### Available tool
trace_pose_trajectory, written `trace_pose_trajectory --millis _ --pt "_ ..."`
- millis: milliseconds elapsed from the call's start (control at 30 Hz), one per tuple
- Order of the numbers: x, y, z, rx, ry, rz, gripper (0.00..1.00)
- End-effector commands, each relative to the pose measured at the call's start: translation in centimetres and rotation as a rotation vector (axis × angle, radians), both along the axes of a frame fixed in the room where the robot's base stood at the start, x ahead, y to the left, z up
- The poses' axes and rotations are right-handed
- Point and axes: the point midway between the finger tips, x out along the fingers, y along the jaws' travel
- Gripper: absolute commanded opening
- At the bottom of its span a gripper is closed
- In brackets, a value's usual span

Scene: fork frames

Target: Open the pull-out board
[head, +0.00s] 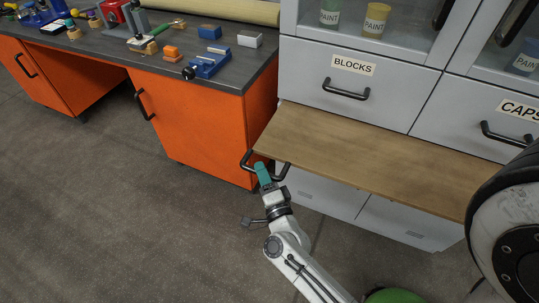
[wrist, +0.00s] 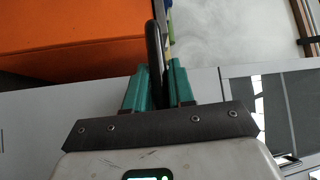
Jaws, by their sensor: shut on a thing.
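The pull-out board (head: 375,150) is a flat wooden board in the head view. It stands out from the grey cabinet below the drawer marked BLOCKS. A black handle (head: 247,160) sits at the left end of its front edge. My gripper (head: 262,168) has teal fingers and is shut on this handle. In the wrist view the black handle bar (wrist: 153,50) runs between the two fingers of my gripper (wrist: 158,80). The fingers hide part of the bar.
Above the board are the BLOCKS drawer (head: 345,88) and the CAPS drawer (head: 490,122), both shut. An orange workbench (head: 205,120) with tools and blocks on top stands close on the left. The floor (head: 120,220) in front is clear.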

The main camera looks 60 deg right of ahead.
Motion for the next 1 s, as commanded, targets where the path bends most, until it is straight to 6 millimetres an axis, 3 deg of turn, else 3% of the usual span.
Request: trace_pose_trajectory --millis 200,667,700,900,1000 --pt "-0.14 1.12 -0.11 0.001 0.001 0.0 0.0" --pt "-0.11 1.12 -0.16 0.003 0.002 0.0 0.0" --pt "-0.11 1.12 -0.16 0.003 0.002 0.001 0.26" --pt "-0.09 1.09 -0.1 0.001 0.0 0.0 0.44" --pt "-0.08 1.09 -0.07 0.001 0.0 0.0 0.44"
